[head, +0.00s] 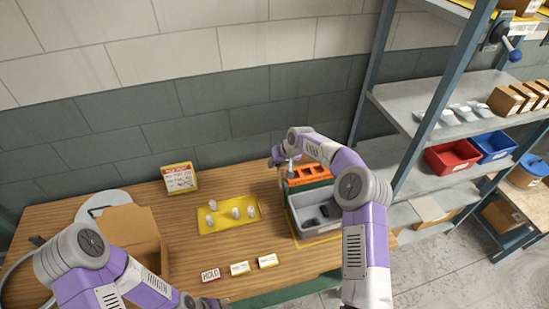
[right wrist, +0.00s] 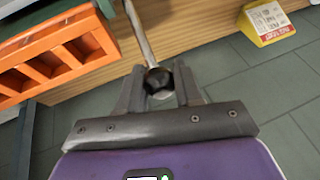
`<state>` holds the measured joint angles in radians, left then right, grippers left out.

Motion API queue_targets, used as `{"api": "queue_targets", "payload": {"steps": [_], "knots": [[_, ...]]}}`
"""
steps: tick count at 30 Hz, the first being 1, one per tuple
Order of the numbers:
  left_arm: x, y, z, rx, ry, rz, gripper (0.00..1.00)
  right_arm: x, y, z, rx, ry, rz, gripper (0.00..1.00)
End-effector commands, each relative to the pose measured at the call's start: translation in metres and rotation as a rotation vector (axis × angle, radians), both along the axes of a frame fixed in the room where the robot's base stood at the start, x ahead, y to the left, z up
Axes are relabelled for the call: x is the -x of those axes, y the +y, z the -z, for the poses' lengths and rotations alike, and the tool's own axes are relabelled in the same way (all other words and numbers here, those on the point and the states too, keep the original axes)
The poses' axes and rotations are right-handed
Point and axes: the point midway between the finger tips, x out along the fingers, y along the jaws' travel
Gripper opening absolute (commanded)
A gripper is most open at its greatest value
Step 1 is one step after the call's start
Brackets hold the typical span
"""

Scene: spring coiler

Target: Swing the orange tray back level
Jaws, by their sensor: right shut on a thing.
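The orange tray (head: 309,172), with a row of square compartments, sits above the back of the grey bin on the right part of the bench. It also shows at the left of the right wrist view (right wrist: 62,55); I cannot tell whether it is level. A metal rod (right wrist: 140,32) with a dark round knob (right wrist: 158,82) stands beside it. My right gripper (right wrist: 160,88) is shut on the knob, left of the tray in the head view (head: 283,162). My left arm is low at the left; its gripper is at best barely visible at the bottom edge.
The grey bin (head: 294,213) holds dark parts. A yellow mat (head: 229,222) with several white pieces, a cardboard box (head: 131,222), a sign (head: 180,178) and small label blocks (head: 240,268) are on the bench. A shelf rack (head: 405,105) stands at right.

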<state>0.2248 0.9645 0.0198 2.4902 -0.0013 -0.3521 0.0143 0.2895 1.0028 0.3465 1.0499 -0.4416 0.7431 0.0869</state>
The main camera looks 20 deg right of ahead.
Motion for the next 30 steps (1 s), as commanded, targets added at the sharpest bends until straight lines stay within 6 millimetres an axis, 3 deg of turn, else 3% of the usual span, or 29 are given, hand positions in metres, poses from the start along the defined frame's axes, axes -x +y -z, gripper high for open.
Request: {"api": "queue_targets", "payload": {"steps": [16,17,21,30], "knots": [[0.0004,0.0,-0.0005,0.0,0.001,0.0,0.57,0.0066,0.0002,0.0015,-0.003,0.027,0.003,0.0],[0.0004,-0.0001,-0.0006,0.0,0.001,0.0,0.57,0.0067,0.0002,0.0015,-0.003,0.027,0.003,0.36],[0.0003,-0.0001,-0.0006,0.0,0.001,0.0,0.57,0.0068,0.0,0.0016,-0.002,0.028,0.003,0.57],[0.0002,0.0,-0.0002,0.0,0.001,0.0,0.57,0.007,-0.0011,0.0007,-0.001,0.027,0.003,0.58]]}}
